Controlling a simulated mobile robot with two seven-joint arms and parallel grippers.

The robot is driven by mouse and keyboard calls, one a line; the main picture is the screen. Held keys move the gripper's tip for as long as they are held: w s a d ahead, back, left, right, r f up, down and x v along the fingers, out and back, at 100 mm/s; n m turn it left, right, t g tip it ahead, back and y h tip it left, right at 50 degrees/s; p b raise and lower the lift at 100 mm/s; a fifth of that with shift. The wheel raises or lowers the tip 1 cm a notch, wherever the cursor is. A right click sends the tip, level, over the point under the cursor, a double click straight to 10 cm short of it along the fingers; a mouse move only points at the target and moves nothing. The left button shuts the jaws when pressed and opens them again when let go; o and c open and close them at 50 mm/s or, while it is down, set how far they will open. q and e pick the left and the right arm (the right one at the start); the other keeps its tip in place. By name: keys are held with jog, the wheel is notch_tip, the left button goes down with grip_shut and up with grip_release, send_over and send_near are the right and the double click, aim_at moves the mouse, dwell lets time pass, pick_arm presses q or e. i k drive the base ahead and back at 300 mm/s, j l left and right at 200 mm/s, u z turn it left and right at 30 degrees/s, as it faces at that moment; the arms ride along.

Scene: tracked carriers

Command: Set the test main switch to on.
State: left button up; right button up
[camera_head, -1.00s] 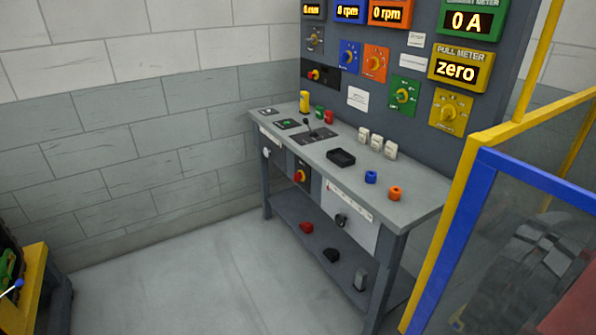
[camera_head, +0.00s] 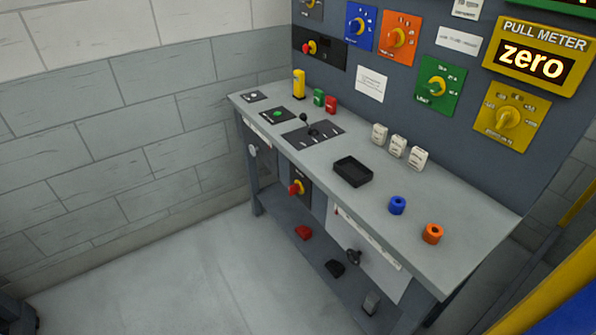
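Two red-and-yellow rotary switches are in view, and I cannot read a label that tells which is the test main switch. One red-and-yellow switch (camera_head: 297,188) sits on a dark plate on the front of the grey bench (camera_head: 300,155). The other, a smaller panel switch (camera_head: 309,47), sits on a black plate at the lower left of the upright panel (camera_head: 395,130). The on or off position of either is too small to tell.
The pull meter (camera_head: 532,62) reads zero. A yellow frame (camera_head: 555,290) stands at right. Floor (camera_head: 190,280) before the bench is clear.

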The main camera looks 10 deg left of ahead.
aim_at(293, 189)
jog(key=i+j+z, duration=0.15)
jog(key=i, duration=0.3)
jog(key=i+j+z, duration=0.15)
jog(key=i+j, duration=0.3)
